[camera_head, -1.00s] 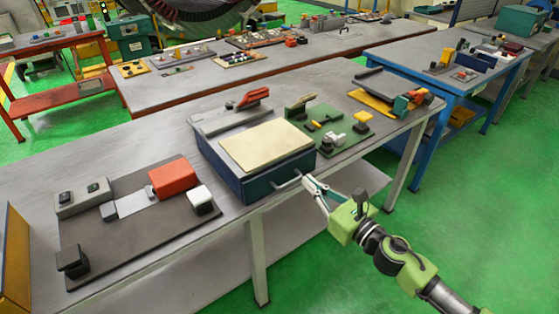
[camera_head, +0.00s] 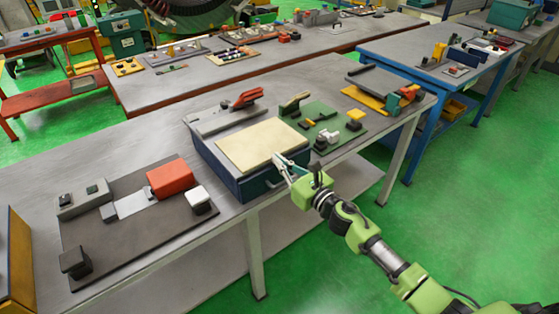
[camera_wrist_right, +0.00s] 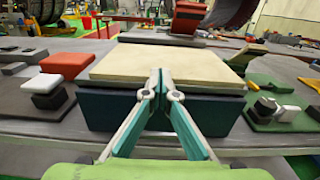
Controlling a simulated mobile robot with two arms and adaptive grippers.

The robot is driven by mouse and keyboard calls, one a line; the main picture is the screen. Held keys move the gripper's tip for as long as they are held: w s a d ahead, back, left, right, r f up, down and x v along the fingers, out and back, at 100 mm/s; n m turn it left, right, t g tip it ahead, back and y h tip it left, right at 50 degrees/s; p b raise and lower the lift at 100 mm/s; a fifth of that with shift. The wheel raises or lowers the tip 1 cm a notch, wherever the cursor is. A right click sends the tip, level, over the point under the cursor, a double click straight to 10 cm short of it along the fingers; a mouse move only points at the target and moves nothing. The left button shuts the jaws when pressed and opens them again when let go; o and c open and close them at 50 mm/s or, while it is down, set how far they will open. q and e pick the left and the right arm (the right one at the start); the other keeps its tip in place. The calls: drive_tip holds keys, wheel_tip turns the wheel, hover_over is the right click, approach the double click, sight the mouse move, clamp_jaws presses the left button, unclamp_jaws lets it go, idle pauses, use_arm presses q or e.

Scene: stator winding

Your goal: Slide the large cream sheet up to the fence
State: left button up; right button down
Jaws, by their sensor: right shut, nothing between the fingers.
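The large cream sheet (camera_head: 255,146) lies flat on top of a dark blue box (camera_head: 225,175) on the grey bench. It also shows in the right wrist view (camera_wrist_right: 125,62). A long grey bar (camera_head: 215,119), which looks like the fence, runs behind the box; a strip of dark box top shows between it and the sheet. My right gripper (camera_head: 279,160) is shut and empty. Its tips (camera_wrist_right: 160,75) are at the sheet's near edge, seemingly just above or against it; contact cannot be told. My left gripper is out of view.
A red clamp handle (camera_head: 245,98) is by the grey bar. A green board (camera_head: 345,138) with small parts stands right of the box. A dark board (camera_head: 130,235) with a red block (camera_head: 168,178) lies to the left.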

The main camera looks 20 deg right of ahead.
sight(269, 153)
drive_tip(key=b+x, duration=0.2)
drive_tip(key=x, duration=0.3)
drive_tip(key=shift+w+f, duration=0.1)
drive_tip(key=shift+w, duration=0.15)
drive_tip(key=shift+r, duration=0.35)
